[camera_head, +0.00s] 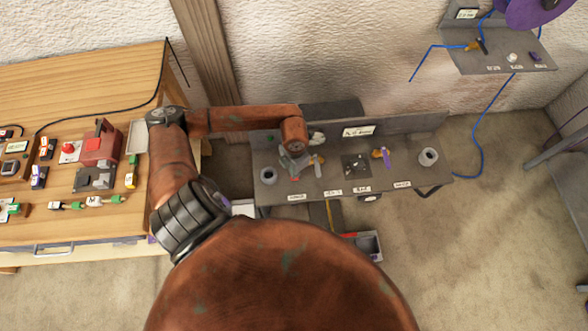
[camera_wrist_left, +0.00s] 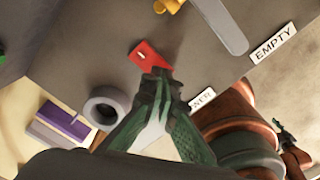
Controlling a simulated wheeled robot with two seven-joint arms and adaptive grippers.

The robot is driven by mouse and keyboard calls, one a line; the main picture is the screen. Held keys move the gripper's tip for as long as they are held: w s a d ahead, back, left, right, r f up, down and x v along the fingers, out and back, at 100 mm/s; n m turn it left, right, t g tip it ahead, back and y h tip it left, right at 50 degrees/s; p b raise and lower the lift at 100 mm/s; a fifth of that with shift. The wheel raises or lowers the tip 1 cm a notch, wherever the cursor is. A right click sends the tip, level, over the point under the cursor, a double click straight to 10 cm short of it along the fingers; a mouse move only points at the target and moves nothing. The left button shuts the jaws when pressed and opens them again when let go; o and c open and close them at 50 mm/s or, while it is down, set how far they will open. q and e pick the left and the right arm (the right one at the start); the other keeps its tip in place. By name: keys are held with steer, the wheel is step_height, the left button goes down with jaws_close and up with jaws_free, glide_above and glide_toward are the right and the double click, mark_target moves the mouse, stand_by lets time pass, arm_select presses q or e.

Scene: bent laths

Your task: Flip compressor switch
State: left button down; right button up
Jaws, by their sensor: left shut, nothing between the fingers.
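A small flat red piece with a pale mark, possibly the switch, (camera_wrist_left: 148,56) lies at the grey bench's edge in the left wrist view. It also shows as a small red spot in the head view (camera_head: 295,179). My left gripper (camera_wrist_left: 158,82) is shut and empty, its green fingers together right at the red piece's near end. I cannot tell whether they touch it. In the head view the gripper (camera_head: 294,163) is over the left part of the bench, partly hidden by its own wrist. No part is readable as a compressor.
The grey bench (camera_head: 330,183) also bears a grey ring (camera_head: 268,175), a second ring (camera_head: 429,157), a dark panel (camera_head: 355,166) and a purple-handled tool (camera_head: 385,157). A wooden table (camera_head: 90,75) with several devices stands left. A wall shelf (camera_head: 500,58) has blue tubing.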

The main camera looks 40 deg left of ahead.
arm_select(q)
steer(key=shift+f+b, duration=0.3)
steer(key=shift+f, duration=0.25)
arm_select(e)
steer(key=shift+s+f, duration=0.15)
steer(key=shift+f, duration=0.15)
arm_select(q)
steer(key=shift+r, duration=0.2)
arm_select(e)
steer(key=shift+r, duration=0.1)
arm_select(q)
steer(key=shift+r+p, duration=2.4)
steer(key=shift+r, duration=1)
arm_select(e)
steer(key=shift+w+r, duration=0.3)
steer(key=shift+r, duration=0.45)
steer(key=shift+w+r, duration=0.35)
steer(key=shift+r, duration=0.35)
steer(key=shift+w+r, duration=0.3)
steer(key=shift+r, duration=0.45)
